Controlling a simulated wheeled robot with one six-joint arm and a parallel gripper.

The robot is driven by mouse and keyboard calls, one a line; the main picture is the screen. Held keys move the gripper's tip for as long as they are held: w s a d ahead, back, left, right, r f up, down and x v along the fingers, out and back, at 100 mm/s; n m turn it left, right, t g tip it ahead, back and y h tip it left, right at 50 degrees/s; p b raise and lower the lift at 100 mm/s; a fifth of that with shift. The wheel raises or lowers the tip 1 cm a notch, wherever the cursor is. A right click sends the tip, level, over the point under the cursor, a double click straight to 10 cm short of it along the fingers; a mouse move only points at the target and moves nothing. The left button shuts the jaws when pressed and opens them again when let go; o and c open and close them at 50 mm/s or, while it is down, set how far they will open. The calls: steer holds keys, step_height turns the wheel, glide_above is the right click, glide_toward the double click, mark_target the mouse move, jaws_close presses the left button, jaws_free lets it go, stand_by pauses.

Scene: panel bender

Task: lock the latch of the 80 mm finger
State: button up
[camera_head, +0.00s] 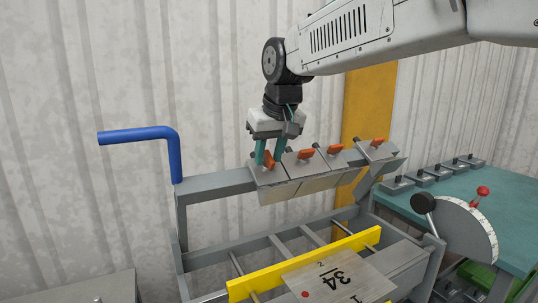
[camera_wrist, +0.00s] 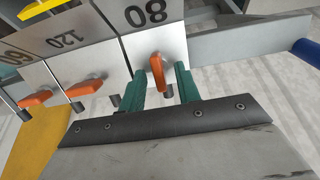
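The 80 mm finger (camera_wrist: 150,42), marked "80", hangs at the left end of the finger row in the head view (camera_head: 272,178). Its orange latch (camera_wrist: 157,72) stands nearly upright in the wrist view, turned differently from its neighbours. My gripper (camera_wrist: 160,84) has two teal fingers, spread apart, one on each side of this latch. A gap shows on the right of the latch; contact on the left is unclear. In the head view my gripper (camera_head: 267,155) points down at the latch, which is partly hidden by the fingers.
A blue handle (camera_head: 140,135) rises at the left. Below are a yellow bar (camera_head: 300,265) and a sheet marked "34" (camera_head: 345,280). A teal table (camera_head: 450,195) with grey blocks is at right.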

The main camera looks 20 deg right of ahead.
steer(key=shift+w+f, duration=0.1)
steer(key=shift+f, duration=0.15)
jaws_close()
